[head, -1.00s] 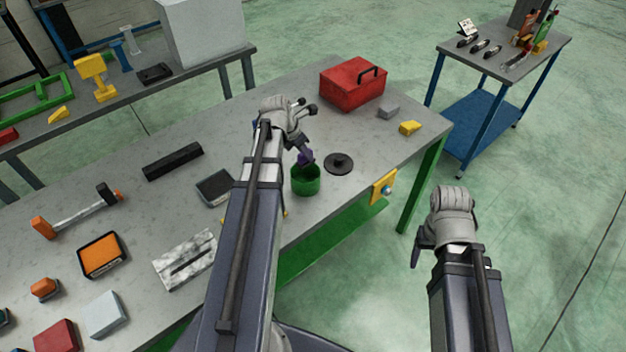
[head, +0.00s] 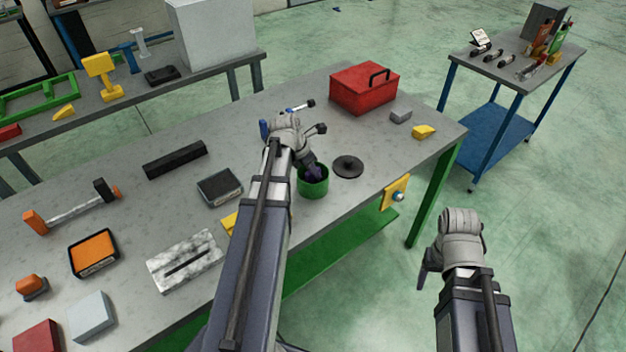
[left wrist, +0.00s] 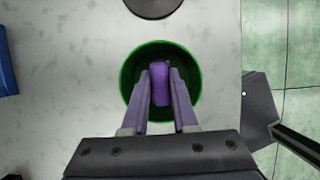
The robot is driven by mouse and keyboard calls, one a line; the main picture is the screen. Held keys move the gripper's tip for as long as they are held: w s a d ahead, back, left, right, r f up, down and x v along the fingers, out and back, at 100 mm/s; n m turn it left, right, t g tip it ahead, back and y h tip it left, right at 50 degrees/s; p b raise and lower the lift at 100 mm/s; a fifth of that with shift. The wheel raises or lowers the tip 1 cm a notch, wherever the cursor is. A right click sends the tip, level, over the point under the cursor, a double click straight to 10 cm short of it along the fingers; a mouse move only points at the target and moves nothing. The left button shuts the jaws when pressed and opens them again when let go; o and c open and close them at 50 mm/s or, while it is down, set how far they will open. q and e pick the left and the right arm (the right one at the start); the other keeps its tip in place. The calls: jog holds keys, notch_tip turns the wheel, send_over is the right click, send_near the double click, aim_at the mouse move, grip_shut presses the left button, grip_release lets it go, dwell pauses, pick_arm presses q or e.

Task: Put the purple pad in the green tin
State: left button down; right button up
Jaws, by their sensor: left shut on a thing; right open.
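The green tin (head: 313,188) stands open on the grey workbench near its front edge; it also shows in the left wrist view (left wrist: 128,84). My left gripper (head: 314,172) points down into the tin's mouth. In the left wrist view my left gripper (left wrist: 160,88) is shut on the purple pad (left wrist: 160,72), which lies within the tin's rim outline. How deep the pad sits is hard to tell. In the head view the fingers and tin wall mostly hide the pad. My right gripper (head: 426,275) is open and empty, off the bench over the floor at the right.
A dark round lid (head: 348,166) lies right of the tin. A red toolbox (head: 364,88), a grey block (head: 400,116) and a yellow wedge (head: 424,131) are farther back. A black-topped box (head: 219,187) and a marbled plate (head: 186,262) are to the left.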

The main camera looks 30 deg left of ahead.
pick_arm(q)
notch_tip(320, 180, down, 2)
jog(key=shift+f+b, duration=0.15)
jog(key=shift+b, duration=0.55)
pick_arm(e)
notch_tip(320, 180, down, 2)
jog(key=shift+f, duration=0.1)
pick_arm(q)
jog(key=c, duration=1.2)
grip_release()
jog(key=shift+f, duration=0.1)
jog(key=o, duration=0.5)
pick_arm(e)
jog(key=shift+f, duration=0.1)
